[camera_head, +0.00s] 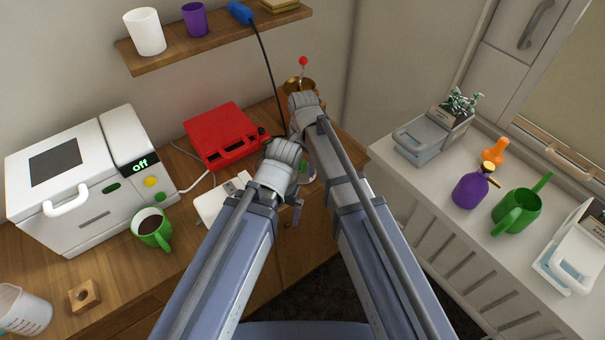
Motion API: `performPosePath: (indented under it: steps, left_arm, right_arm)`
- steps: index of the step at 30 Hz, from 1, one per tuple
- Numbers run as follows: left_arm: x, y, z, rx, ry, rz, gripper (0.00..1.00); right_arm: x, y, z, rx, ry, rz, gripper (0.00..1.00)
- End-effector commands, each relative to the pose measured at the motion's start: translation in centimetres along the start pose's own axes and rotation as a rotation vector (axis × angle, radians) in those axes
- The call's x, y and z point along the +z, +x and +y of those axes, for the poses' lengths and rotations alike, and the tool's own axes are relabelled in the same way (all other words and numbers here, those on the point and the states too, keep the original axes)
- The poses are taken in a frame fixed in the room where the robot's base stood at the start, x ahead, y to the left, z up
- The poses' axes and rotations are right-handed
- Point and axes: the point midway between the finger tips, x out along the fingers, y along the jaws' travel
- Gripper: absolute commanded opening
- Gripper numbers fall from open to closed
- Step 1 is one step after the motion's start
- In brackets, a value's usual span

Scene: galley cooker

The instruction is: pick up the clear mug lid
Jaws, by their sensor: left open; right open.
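I cannot make out a clear mug lid in the head view; it may be hidden behind my arms or too transparent to see. A green mug (152,229) with dark liquid in it stands upright on the wooden counter in front of the white cooker. My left gripper (294,190) is open over the front edge of the counter, right of a white flat item. My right gripper (304,112) is open above and behind it, near a brass pot. Its fingers are mostly hidden. I see nothing held in either gripper.
A purple bottle (469,191) and green can (517,211) stand right.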

Motion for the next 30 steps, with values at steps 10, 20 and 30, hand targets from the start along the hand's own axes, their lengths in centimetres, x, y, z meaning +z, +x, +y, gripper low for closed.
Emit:
performPosePath:
  steps: [10, 20, 30]
  left_arm:
    - [0.01, -0.08, -0.01, 0.000, 0.000, 0.000, 1.00]
    - [0.00, -0.08, -0.01, 0.000, 0.000, 0.000, 1.00]
    - [0.00, -0.08, -0.01, 0.000, 0.000, 0.000, 1.00]
  right_arm:
    - [0.00, -0.08, 0.00, 0.000, 0.000, 0.000, 0.37]
    - [0.00, -0.08, 0.00, 0.000, 0.000, 0.000, 0.00]
    - [0.00, -0.08, 0.00, 0.000, 0.000, 0.000, 0.00]
